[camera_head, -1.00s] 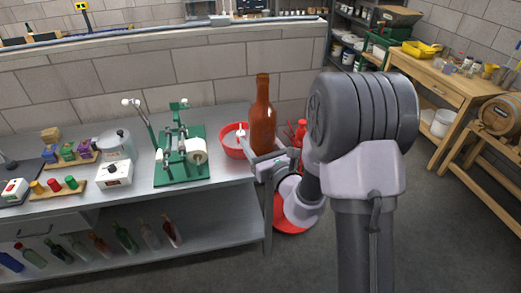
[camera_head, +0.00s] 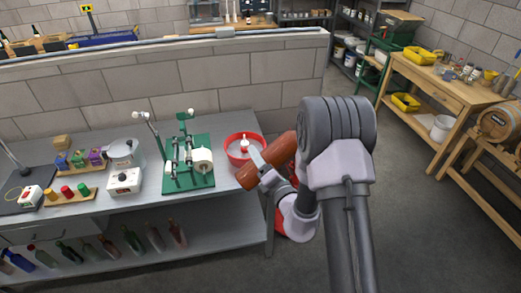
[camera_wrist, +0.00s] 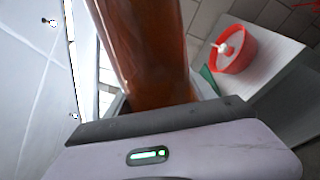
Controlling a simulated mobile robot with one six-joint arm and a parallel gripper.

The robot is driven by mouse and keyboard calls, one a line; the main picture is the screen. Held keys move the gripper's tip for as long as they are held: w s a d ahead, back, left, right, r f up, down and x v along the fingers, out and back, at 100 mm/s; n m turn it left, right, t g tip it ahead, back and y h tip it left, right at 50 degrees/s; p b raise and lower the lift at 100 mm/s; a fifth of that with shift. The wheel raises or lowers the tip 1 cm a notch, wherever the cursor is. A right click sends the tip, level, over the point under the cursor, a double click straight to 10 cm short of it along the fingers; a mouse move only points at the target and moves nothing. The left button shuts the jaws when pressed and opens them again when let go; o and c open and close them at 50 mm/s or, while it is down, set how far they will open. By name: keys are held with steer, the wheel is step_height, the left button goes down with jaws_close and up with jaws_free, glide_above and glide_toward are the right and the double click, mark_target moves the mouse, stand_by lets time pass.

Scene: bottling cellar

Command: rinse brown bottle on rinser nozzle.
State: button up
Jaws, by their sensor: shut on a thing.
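The brown bottle (camera_head: 281,148) is held in my gripper (camera_head: 262,165), tilted over, beside the table's right end. In the wrist view the bottle (camera_wrist: 150,45) fills the upper middle, and its far end is cut off. My gripper (camera_wrist: 150,115) is shut on it. The red rinser bowl (camera_head: 233,156) with its white nozzle (camera_head: 244,142) stands on the table's right end, just left of the bottle. In the wrist view the rinser bowl (camera_wrist: 240,62) and nozzle (camera_wrist: 222,48) are at the upper right, apart from the bottle.
A green labelling machine (camera_head: 188,165) stands left of the rinser. A white box (camera_head: 124,181) and a grey pot (camera_head: 125,150) are further left. Open floor (camera_head: 420,215) lies to the right.

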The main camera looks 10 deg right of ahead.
steer(key=m+p, duration=0.2)
steer(key=m, duration=0.1)
steer(key=shift+r, duration=0.35)
steer(key=shift+f+m+p, duration=0.1)
steer(key=shift+m+p, duration=0.45)
steer(key=shift+m, duration=0.15)
steer(key=shift+m+p, duration=0.7)
steer(key=shift+m, duration=0.1)
steer(key=m+p, duration=0.3)
steer(key=m, duration=0.2)
steer(key=shift+m+p, duration=0.4)
steer(key=shift+m, duration=0.2)
steer(key=m+p, duration=0.3)
steer(key=m, duration=0.3)
steer(key=m+p, duration=0.1)
steer(key=m, duration=0.3)
steer(key=shift+f+m+p, duration=0.1)
steer(key=shift+m+p, duration=0.2)
steer(key=shift+f+m, duration=0.15)
steer(key=shift+m, duration=0.65)
step_height(320, 180, up, 6)
steer(key=p, duration=0.5)
steer(key=shift+f, duration=0.1)
steer(key=shift+w, duration=0.15)
